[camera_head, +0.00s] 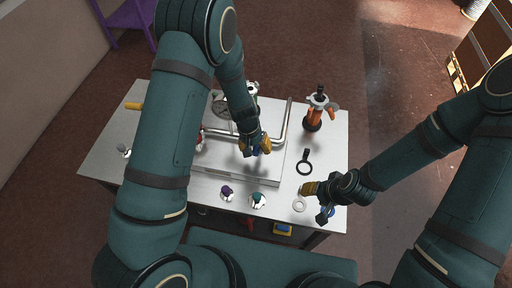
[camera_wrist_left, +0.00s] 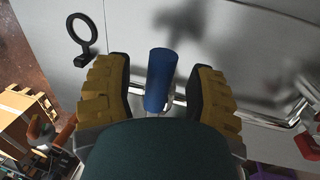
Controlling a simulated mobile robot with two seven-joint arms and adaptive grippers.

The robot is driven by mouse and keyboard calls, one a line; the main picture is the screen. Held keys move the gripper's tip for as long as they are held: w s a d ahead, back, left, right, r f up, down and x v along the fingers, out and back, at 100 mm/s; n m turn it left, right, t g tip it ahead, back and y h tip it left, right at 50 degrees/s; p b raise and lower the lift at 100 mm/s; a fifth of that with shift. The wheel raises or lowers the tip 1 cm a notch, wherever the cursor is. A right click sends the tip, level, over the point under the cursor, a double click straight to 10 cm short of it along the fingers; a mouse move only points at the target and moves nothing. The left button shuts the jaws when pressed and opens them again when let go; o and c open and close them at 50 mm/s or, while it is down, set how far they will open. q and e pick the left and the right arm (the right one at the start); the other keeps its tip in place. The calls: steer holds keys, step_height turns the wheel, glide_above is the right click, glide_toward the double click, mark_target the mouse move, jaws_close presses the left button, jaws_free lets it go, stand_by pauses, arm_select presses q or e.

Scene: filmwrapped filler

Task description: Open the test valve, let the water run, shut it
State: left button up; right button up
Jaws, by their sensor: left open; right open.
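A blue lever handle (camera_wrist_left: 160,78) stands between the fingers of my left gripper (camera_wrist_left: 157,68) in the left wrist view. The fingers are open, with a gap on each side of it. A bright metal pipe (camera_wrist_left: 272,121) runs behind it. In the head view my left gripper (camera_head: 257,147) is over the pipe assembly, and a bit of blue shows at its fingers. The pipe (camera_head: 284,128) bends up at its right end. My right gripper (camera_head: 314,201) is open, low over the table's front right. The valve's body is mostly hidden by my left arm, and no water is visible.
The grey table (camera_head: 335,150) also holds a black ring with a handle (camera_head: 305,165), a white ring (camera_head: 299,205), an orange-and-black tool (camera_head: 315,112), a purple-topped item (camera_head: 227,192) and a teal-topped item (camera_head: 258,200). A yellow cylinder (camera_head: 134,106) is at the far left.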

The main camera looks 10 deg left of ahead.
arm_select(q)
steer(key=shift+f, duration=0.1)
steer(key=shift+c, duration=0.4)
jaws_close()
steer(key=shift+s, duration=0.1)
